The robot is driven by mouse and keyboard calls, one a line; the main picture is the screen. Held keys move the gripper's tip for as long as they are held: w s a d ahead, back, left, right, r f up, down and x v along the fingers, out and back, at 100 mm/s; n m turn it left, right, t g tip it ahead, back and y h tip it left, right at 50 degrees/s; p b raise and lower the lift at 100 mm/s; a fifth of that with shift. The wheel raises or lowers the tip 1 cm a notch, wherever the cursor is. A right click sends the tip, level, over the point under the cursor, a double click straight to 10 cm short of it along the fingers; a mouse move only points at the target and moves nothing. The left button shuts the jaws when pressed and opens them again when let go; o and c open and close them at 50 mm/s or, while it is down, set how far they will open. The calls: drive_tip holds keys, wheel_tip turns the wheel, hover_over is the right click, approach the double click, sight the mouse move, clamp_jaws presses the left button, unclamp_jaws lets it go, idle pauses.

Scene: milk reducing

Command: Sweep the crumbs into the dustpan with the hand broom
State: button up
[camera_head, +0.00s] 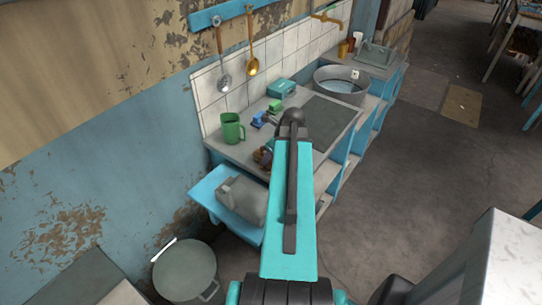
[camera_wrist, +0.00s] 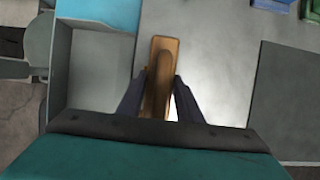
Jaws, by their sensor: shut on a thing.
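In the wrist view my gripper (camera_wrist: 160,78) is shut on a brown wooden piece, which I take to be the hand broom (camera_wrist: 163,46). A dark finger lies along each side of it. The broom is over the pale grey counter, and its bristles are not visible. In the head view my arm hides most of the gripper and broom. I see no crumbs in either view. A small blue object (camera_head: 259,119) and a green one (camera_head: 274,107) lie on the counter; I cannot tell whether either is the dustpan.
A large grey tub (camera_head: 340,84) stands behind. A grey block (camera_head: 241,198) sits on a light blue shelf in front. A lidded pot (camera_head: 185,270) stands at lower left.

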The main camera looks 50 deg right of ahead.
drive_tip(key=shift+a, duration=1.3)
drive_tip(key=shift+a+r+p, duration=0.1)
drive_tip(key=shift+a+p, duration=1)
drive_tip(key=shift+a, duration=0.1)
drive_tip(key=shift+p, duration=0.5)
drive_tip(key=shift+w+a+p, duration=0.1)
drive_tip(key=shift+a+p, duration=0.7)
drive_tip(key=shift+p, duration=1.8)
drive_tip(key=shift+a+p, duration=0.15)
drive_tip(key=shift+p, duration=0.3)
